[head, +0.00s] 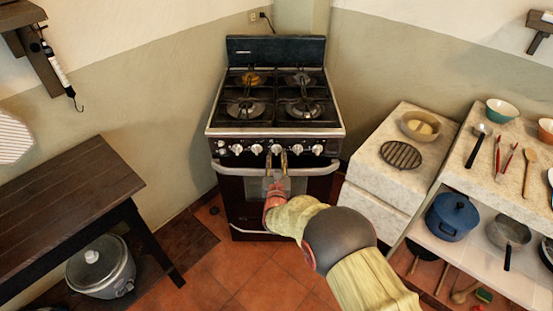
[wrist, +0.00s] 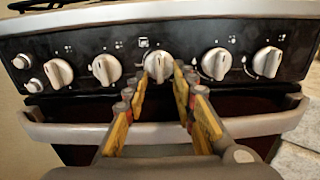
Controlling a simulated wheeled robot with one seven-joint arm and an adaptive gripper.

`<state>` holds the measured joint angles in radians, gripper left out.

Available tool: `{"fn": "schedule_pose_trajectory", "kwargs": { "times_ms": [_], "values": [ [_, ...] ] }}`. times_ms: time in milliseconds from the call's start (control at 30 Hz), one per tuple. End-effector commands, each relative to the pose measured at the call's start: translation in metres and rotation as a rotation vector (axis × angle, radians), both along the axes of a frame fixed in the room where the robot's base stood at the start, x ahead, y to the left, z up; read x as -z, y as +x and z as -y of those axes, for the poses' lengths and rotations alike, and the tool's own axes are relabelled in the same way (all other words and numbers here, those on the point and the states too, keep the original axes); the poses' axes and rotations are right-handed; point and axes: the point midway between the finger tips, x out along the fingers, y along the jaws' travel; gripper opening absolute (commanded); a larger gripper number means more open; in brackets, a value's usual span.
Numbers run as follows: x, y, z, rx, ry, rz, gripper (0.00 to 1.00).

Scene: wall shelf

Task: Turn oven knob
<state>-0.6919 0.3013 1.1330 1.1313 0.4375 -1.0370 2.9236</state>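The oven (head: 276,130) stands against the back wall, with a black front panel that carries a row of several white knobs. The middle knob (wrist: 159,67) is in the centre of the wrist view, its grip ridge close to upright. My gripper (wrist: 160,75) reaches over the oven's door handle toward this knob. Its yellow fingers are apart, one on each side of the middle knob. I cannot tell whether either fingertip touches it. In the head view my gripper (head: 276,158) is in front of the panel and hides part of the middle knob.
The door handle (wrist: 70,133) runs across just below the knobs, under my gripper. A dark wooden table (head: 75,200) is at left with a pot (head: 100,267) beneath. A pale counter (head: 385,165) and a shelf with bowls, utensils and a blue pot (head: 452,216) are at right.

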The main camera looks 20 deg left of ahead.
Motion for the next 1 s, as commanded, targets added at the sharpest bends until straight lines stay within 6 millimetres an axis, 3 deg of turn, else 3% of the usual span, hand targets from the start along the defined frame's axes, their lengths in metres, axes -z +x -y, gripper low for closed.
{"fn": "schedule_pose_trajectory", "kwargs": {
  "times_ms": [233,367,800,1000],
  "values": [
    [-0.001,-0.002,0.000,0.000,0.001,0.002,0.27],
    [-0.001,-0.012,0.003,-0.001,0.000,0.000,0.27],
    [-0.001,-0.089,0.028,-0.001,0.000,0.000,0.27],
    [0.000,-0.109,0.036,-0.001,0.000,0.000,0.27]
  ]
}}
